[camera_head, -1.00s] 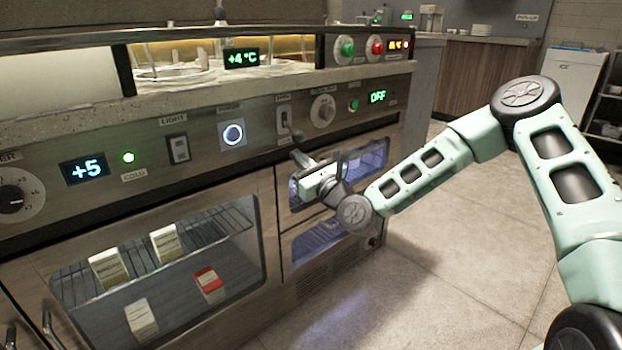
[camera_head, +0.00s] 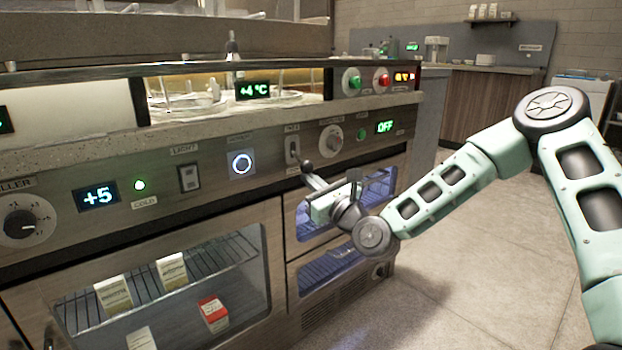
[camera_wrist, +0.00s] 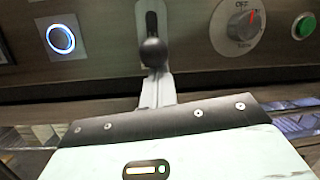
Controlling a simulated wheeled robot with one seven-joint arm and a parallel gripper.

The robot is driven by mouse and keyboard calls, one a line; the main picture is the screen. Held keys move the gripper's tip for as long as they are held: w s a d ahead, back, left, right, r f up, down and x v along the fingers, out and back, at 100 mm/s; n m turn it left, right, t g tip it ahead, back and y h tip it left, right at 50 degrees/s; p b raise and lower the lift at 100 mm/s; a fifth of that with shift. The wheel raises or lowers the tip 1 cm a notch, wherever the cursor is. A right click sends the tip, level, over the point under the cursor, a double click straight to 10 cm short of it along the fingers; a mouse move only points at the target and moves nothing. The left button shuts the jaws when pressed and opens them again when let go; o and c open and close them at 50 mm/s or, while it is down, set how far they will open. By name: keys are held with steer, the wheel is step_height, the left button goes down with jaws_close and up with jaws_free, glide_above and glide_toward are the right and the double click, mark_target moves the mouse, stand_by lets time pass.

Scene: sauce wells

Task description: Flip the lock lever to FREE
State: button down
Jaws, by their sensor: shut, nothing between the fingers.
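The lock lever is a dark stick with a black ball knob (camera_head: 307,167) on a pale slotted plate (camera_head: 292,150) in the steel control panel. The ball stands out from the plate toward me and sits low against it. In the wrist view the black ball (camera_wrist: 153,52) covers the lower part of the slot. My gripper (camera_head: 314,182) is shut and empty, its tips just below the ball. In the wrist view my fingertips (camera_wrist: 157,90) are right under the ball; I cannot tell whether they touch. The small labels by the plate are too blurred to read.
A round dial (camera_head: 331,139) and a green button (camera_head: 361,134) are right of the lever. A lit blue ring button (camera_head: 241,163) and a light switch (camera_head: 189,178) are left. Glass drawers (camera_head: 350,205) lie below. The floor on the right is clear.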

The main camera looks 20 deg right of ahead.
mark_target(312, 163)
steer(key=shift+s+r+g+p, duration=0.15)
steer(key=shift+r+g+p, duration=0.25)
steer(key=shift+p, duration=0.7)
steer(key=shift+r+p, duration=0.1)
steer(key=shift+p, duration=0.2)
steer(key=r+g+p, duration=0.1)
steer(key=p, duration=0.2)
steer(key=r+g+p, duration=0.1)
steer(key=p, duration=0.3)
steer(key=s+r+g+h+p, duration=0.1)
steer(key=p, duration=0.3)
steer(key=shift+d+r, duration=0.15)
steer(key=shift+d, duration=0.1)
steer(key=r+g+p, duration=0.1)
steer(key=p, duration=0.4)
steer(key=r+g+h+p, duration=0.1)
steer(key=g+p, duration=0.1)
steer(key=p, duration=0.4)
steer(key=shift+s+d+r, duration=0.1)
steer(key=shift+s+r, duration=0.1)
steer(key=shift+r, duration=0.1)
steer(key=shift+w+r+p, duration=0.1)
steer(key=shift+r+p, duration=0.15)
steer(key=shift+p, duration=0.4)
